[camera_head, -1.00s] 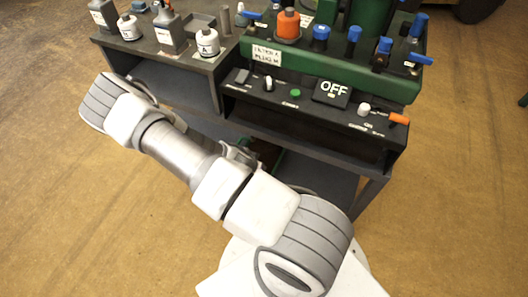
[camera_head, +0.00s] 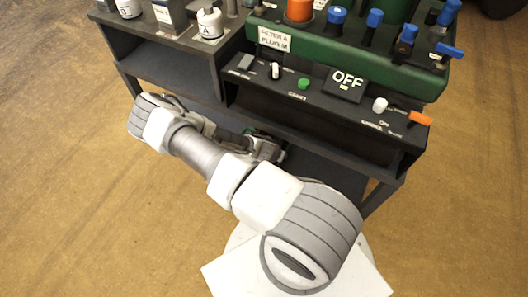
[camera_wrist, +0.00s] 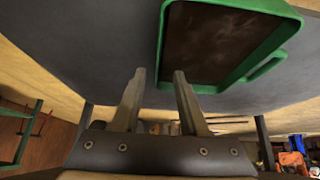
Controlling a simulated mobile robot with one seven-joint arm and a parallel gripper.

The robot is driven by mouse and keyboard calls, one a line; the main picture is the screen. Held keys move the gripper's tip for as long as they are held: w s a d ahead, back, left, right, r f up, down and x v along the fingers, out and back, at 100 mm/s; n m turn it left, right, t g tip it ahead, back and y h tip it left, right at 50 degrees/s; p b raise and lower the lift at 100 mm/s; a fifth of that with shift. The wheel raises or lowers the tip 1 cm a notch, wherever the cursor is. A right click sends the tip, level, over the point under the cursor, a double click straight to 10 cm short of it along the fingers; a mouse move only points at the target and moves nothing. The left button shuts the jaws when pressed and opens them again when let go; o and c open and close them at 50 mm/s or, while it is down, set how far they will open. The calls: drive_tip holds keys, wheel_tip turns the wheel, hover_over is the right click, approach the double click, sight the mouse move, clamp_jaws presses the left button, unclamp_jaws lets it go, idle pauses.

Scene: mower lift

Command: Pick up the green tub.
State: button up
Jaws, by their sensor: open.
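The green tub (camera_wrist: 224,84) is in the upper part of the wrist view, with a green rim, a dark brown inside and a loop handle (camera_wrist: 266,68) on its right side. In the head view only slivers of the tub (camera_head: 281,157) show behind my arm, at the lower shelf. My gripper (camera_wrist: 160,73) is open, with nothing held. In the wrist view its fingertips lie on either side of the line of the tub's left wall, near the lower left corner. The right finger overlaps the rim in the picture. I cannot tell whether they touch.
The tub lies on a grey shelf surface (camera_wrist: 100,60) with bare room to its left. Above is a dark bench (camera_head: 175,65) with a control panel, an OFF sign (camera_head: 345,82), and bottles with blue caps. An orange lever (camera_head: 420,118) sticks out at the right corner.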

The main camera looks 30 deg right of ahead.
drive_tip(key=b+x, duration=0.4)
drive_tip(key=x, duration=0.5)
drive_tip(key=shift+s, duration=0.15)
drive_tip(key=shift+r, duration=0.1)
clamp_jaws()
idle(1.1)
